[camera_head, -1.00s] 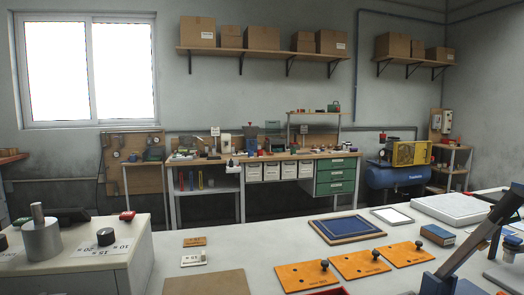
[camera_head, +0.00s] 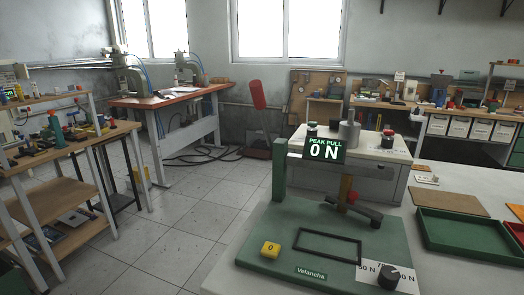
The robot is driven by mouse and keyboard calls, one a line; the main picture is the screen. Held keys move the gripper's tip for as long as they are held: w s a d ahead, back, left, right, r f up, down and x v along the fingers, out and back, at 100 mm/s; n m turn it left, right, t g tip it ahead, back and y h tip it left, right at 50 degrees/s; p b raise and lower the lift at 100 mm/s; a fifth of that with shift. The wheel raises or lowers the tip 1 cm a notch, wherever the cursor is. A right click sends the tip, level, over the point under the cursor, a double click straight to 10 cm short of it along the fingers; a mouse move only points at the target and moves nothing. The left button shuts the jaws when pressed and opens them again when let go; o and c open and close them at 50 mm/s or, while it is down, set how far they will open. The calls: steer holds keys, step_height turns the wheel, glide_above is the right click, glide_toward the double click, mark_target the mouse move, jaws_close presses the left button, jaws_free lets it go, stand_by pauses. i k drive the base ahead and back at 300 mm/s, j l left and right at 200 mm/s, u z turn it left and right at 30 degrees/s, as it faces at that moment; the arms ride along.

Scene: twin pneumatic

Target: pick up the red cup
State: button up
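I cannot make out a red cup for certain in this view. A large red rounded shape (camera_head: 258,95) stands tilted on a thin stem by the back wall, and it does not look like a cup. A small red piece (camera_head: 389,132) sits on the pale control box (camera_head: 365,172), too small to tell what it is. My gripper is not in view.
A green test stand (camera_head: 315,245) with a "PEAK PULL 0 N" display (camera_head: 316,149) stands on the near white table (camera_head: 228,283). A green tray (camera_head: 460,238) lies to its right. A cluttered wooden bench (camera_head: 75,140) is at left. Tiled floor (camera_head: 185,225) between is clear.

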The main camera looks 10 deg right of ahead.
mark_target(450, 104)
steer(key=i+j+u, duration=0.35)
steer(key=j+u, duration=0.15)
steer(key=j, duration=0.2)
steer(key=i+j+u, duration=1)
steer(key=i+j, duration=0.1)
steer(key=i, duration=1)
steer(key=i+z, duration=0.3)
steer(key=z, duration=0.2)
steer(key=i+z, duration=0.3)
steer(key=z, duration=0.15)
steer(key=i+j+z, duration=0.15)
steer(key=z, duration=0.35)
steer(key=i+l+z, duration=0.15)
steer(key=i+z, duration=0.95)
steer(key=i, duration=1.85)
steer(key=i+z, duration=0.15)
steer(key=i, duration=1.65)
steer(key=i+z, duration=0.45)
steer(key=i+j+z, duration=0.25)
steer(key=i+z, duration=0.2)
steer(key=i, duration=0.15)
steer(key=i+l+z, duration=0.15)
steer(key=z, duration=0.35)
steer(key=i+z, duration=0.6)
steer(key=z, duration=0.35)
